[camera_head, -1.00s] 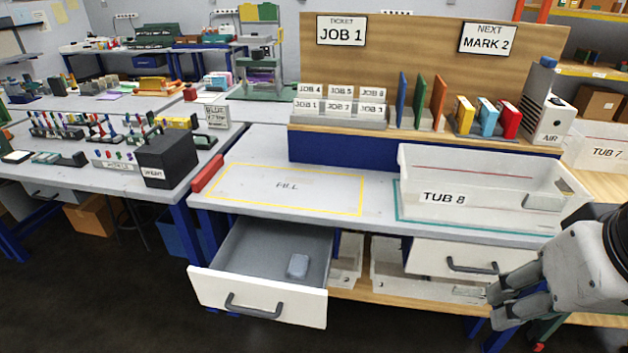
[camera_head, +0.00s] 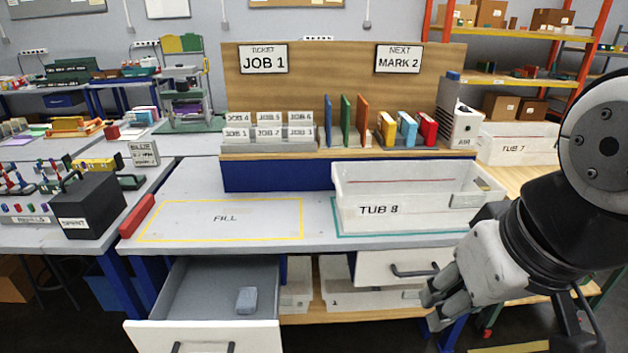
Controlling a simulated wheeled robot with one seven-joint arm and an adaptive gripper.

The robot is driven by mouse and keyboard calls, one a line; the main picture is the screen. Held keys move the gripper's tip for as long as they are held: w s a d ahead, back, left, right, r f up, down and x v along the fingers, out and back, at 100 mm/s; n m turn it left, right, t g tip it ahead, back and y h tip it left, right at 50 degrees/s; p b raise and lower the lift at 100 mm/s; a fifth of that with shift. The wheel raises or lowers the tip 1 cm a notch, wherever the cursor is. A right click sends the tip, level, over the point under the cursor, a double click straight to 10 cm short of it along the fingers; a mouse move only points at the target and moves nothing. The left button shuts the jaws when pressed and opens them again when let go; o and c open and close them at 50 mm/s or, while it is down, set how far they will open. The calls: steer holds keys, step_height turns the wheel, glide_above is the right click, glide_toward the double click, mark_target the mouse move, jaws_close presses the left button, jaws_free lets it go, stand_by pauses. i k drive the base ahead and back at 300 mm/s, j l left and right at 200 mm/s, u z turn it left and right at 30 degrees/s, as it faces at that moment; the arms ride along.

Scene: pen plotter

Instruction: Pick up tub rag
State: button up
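A small blue-grey block-like object (camera_head: 246,300), possibly a folded rag, lies in the open drawer (camera_head: 205,335) at lower left. The clear tub marked TUB 8 (camera_head: 415,212) stands on the right of the bench top. A small beige-grey piece (camera_head: 482,184) shows inside its right end; I cannot tell whether it is a rag. My gripper (camera_head: 436,305) is at lower right, in front of the bench and below the tub, apart from both objects. Its fingers point left and down, and nothing shows between them. Their opening is unclear from this angle.
The yellow-outlined FILL area (camera_head: 220,218) is bare. A red block (camera_head: 137,215) lies at the bench's left edge. A shut drawer (camera_head: 400,268) is beside my gripper. Card holders, upright coloured plates and the AIR unit (camera_head: 462,127) stand on the raised shelf behind.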

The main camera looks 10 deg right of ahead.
mark_target(246, 301)
steer(key=j+u, duration=0.1)
steer(key=j, duration=0.4)
steer(key=i+j+u, duration=0.1)
steer(key=j, duration=0.35)
steer(key=i+j+u, duration=0.1)
steer(key=j, duration=0.4)
steer(key=i+j+u, duration=0.1)
steer(key=j, duration=0.35)
steer(key=i, duration=0.05)
